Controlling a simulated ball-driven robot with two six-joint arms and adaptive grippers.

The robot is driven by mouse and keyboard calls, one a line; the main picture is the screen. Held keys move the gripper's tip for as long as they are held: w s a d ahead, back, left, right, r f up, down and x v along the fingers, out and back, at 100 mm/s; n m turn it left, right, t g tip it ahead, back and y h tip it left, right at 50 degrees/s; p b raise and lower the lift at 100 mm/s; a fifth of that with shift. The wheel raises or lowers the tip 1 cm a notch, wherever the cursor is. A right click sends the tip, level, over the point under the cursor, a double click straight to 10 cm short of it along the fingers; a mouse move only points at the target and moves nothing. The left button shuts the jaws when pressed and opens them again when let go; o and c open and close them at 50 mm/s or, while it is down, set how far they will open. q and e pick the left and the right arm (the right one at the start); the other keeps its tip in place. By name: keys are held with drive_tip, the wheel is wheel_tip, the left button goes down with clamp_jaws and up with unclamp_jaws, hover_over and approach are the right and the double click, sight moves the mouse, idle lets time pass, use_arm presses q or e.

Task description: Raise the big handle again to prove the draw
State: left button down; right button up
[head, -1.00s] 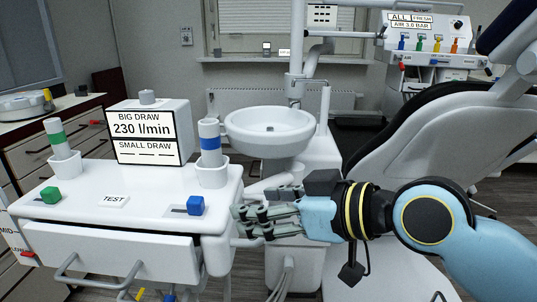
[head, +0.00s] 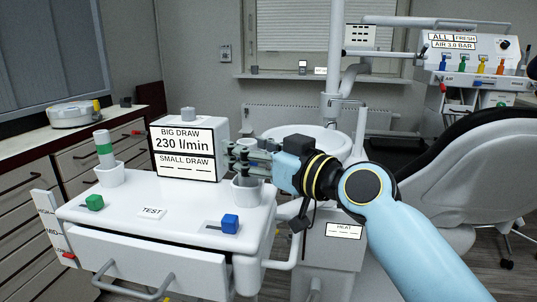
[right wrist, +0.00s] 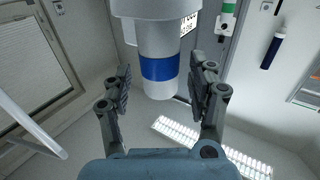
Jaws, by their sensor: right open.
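The big handle is a white tube with a blue band; it shows best in the right wrist view (right wrist: 158,68), seated in its white holder cup (right wrist: 155,8). In the head view my right gripper (head: 242,160) mostly hides this handle above its cup (head: 247,190). The right gripper is open, a finger on each side of the tube, with gaps visible in the right wrist view (right wrist: 161,82). The display box (head: 186,158) reads BIG DRAW 230 l/min; SMALL DRAW shows dashes. The smaller green-banded handle (head: 104,148) stands in the left cup. My left gripper is out of view.
The basin (head: 300,134) is behind my right gripper, and the chair (head: 470,150) is at the right.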

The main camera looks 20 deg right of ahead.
drive_tip(key=shift+w+a, duration=0.2)
drive_tip(key=shift+w, duration=0.2)
drive_tip(key=shift+c, duration=0.3)
clamp_jaws()
drive_tip(key=shift+r, duration=0.15)
drive_tip(key=shift+r+p, duration=1.55)
drive_tip(key=shift+r, duration=0.35)
